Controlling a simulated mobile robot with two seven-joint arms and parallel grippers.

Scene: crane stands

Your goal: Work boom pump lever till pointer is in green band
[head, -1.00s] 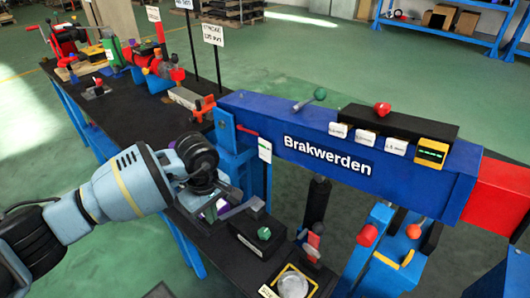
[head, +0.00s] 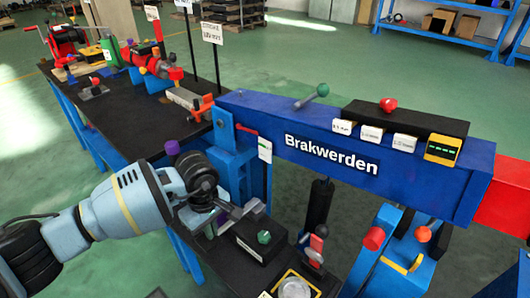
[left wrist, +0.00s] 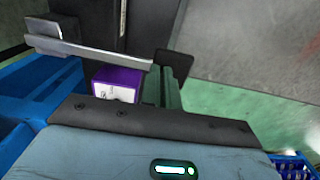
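My left gripper (head: 222,208) is at the left end of the blue boom (head: 270,133), low beside its blue upright. Its fingers are largely hidden behind the wrist. A grey bar with a small end block (head: 254,207) is just beyond it. In the left wrist view the grey bar (left wrist: 95,52) crosses ahead of the palm, near a purple block (left wrist: 117,84) and a green piece (left wrist: 163,90). I cannot tell whether anything is gripped. A purple knob (head: 172,147) shows behind the wrist. A round dial (head: 293,288) is cut by the bottom edge; no pointer or band is readable. My right gripper is out of view.
A black box with a green knob (head: 264,237) and a red-handled lever (head: 317,243) stand right of the gripper. A blue unit with red and orange knobs (head: 397,260) is farther right. The dark bench (head: 122,122) at left carries other fixtures.

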